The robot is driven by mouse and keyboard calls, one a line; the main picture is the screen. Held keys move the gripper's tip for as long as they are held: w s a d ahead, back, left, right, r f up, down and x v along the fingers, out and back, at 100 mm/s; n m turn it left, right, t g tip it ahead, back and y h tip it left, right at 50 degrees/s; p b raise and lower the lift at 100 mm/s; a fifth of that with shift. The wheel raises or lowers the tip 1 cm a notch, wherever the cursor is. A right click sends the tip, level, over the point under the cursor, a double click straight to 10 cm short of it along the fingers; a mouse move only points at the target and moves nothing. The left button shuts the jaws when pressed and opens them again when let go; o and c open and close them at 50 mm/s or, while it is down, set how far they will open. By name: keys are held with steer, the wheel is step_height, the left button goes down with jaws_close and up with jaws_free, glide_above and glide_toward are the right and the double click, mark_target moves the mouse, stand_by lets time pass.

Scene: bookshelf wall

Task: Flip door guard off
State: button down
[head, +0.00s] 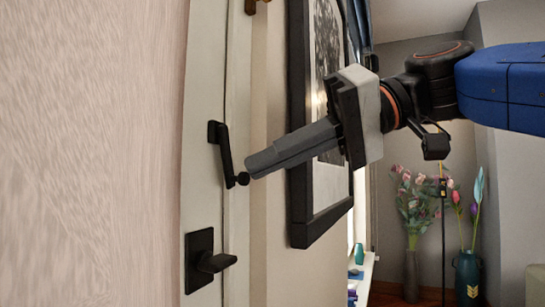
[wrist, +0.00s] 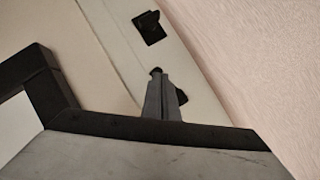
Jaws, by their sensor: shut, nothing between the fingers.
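The door guard (head: 227,152) is a black bar hinged on a small plate on the white door and frame. Its bar hangs down at a slant across the door's edge and ends in a round knob. My gripper (head: 250,168) is shut and empty, with its fingertips right by the knob end; I cannot tell whether they touch it. In the wrist view, my gripper (wrist: 160,80) points at the dark knob, and part of the door guard (wrist: 182,96) shows to the right of the fingers. The rest of it is hidden behind them.
A black lever handle (head: 205,261) is on the door below the guard, also seen in the wrist view (wrist: 149,27). A black-framed picture (head: 302,200) hangs close beside my gripper. Flower vases (head: 467,275) stand at the far right. A pinkish wall (head: 90,150) fills the left.

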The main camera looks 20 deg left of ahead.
steer(key=shift+r, duration=0.15)
steer(key=shift+r, duration=0.7)
